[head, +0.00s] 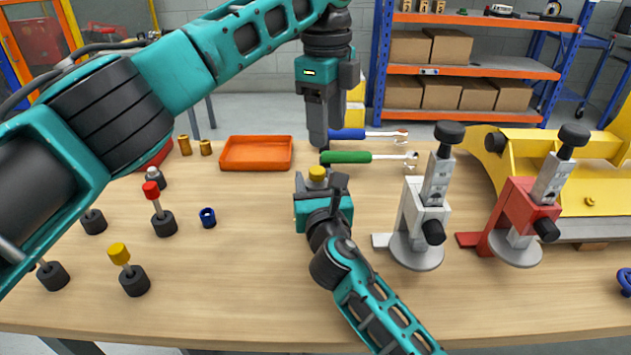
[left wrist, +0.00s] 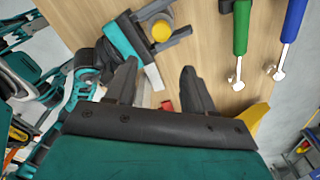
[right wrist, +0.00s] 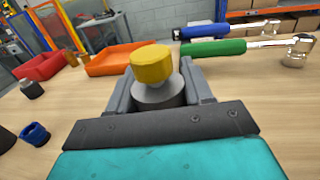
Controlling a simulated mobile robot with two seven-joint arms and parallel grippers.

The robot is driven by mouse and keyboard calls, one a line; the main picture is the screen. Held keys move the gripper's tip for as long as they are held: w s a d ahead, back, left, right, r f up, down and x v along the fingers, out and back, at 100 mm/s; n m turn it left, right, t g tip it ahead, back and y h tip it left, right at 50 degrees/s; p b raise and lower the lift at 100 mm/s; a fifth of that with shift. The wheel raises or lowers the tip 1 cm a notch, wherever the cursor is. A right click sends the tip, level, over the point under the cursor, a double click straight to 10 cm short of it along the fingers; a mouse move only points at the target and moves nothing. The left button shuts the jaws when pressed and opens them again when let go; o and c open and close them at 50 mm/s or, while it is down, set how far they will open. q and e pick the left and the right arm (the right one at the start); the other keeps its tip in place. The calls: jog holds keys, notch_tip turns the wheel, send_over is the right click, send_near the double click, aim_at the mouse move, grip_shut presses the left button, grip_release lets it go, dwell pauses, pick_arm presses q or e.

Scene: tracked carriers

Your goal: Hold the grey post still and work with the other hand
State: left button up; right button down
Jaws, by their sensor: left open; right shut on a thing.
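The grey post (right wrist: 158,94) stands upright between the fingers of my right gripper (right wrist: 163,88), which is shut on it. A yellow knob (right wrist: 151,63) sits on top of the post. In the head view the yellow knob (head: 317,173) shows above my right gripper (head: 321,188), and the post itself is mostly hidden. My left gripper (head: 321,143) is open and empty, pointing down just behind and above the post. In the left wrist view its fingers (left wrist: 158,80) are apart, and the yellow knob (left wrist: 161,31) lies beyond them, not between them.
Green-handled (head: 345,157) and blue-handled (head: 347,134) tools lie behind right. A grey-white clamp stand (head: 425,215) and a red one (head: 512,215) stand right. An orange tray (head: 256,153) is behind left. Several dark-based posts and a blue ring (head: 208,218) lie left.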

aim_at(317, 169)
pick_arm(q)
jog(key=f, duration=0.2)
jog(key=a+f, duration=0.1)
jog(key=f, duration=0.5)
jog(key=shift+w+a+f, duration=0.25)
jog(key=shift+w+a, duration=0.05)
jog(key=shift+w, duration=0.1)
jog(key=shift+c, duration=0.5)
jog(key=c, duration=0.7)
jog(key=m, duration=0.4)
jog(key=shift+m, duration=0.3)
jog(key=shift+c, duration=0.2)
jog(key=m, duration=0.5)
